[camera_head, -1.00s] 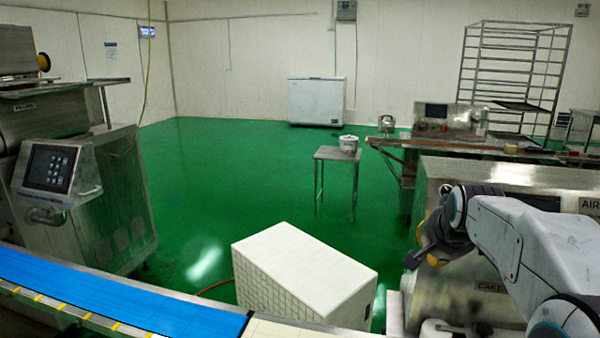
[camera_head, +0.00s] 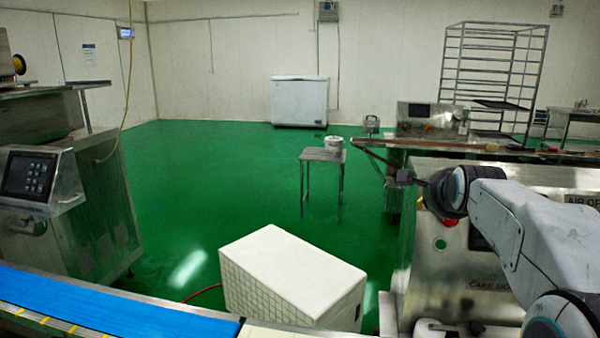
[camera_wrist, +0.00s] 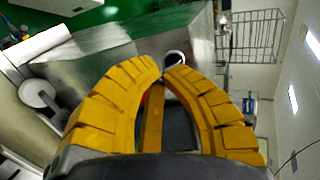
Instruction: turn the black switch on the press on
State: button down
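The press is the steel machine (camera_head: 412,282) at the right in the head view, marked "CAKE MO...", with a green button (camera_head: 440,244) on its front. My arm hides part of the front. In the wrist view, the yellow fingertips of my gripper (camera_wrist: 163,70) meet, with nothing visibly held.
A white box (camera_head: 290,275) stands on the floor left of the press. A blue conveyor belt (camera_head: 110,308) crosses the lower left. A small table (camera_head: 322,156) with a pot stands behind. The green floor between is clear.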

jog(key=shift+x, duration=3.15)
jog(key=shift+f, duration=0.1)
jog(key=shift+w+r, duration=0.15)
jog(key=shift+r, duration=0.2)
jog(key=shift+w+r, duration=0.1)
jog(key=shift+r, duration=0.15)
jog(key=shift+w+r, duration=0.15)
jog(key=shift+r, duration=0.15)
jog(key=shift+r, duration=0.4)
jog(key=shift+w+d+p, duration=0.1)
jog(key=shift+d+p, duration=0.15)
jog(key=shift+p, duration=0.05)
jog(key=shift+a+f, duration=0.1)
jog(key=shift+f, duration=0.1)
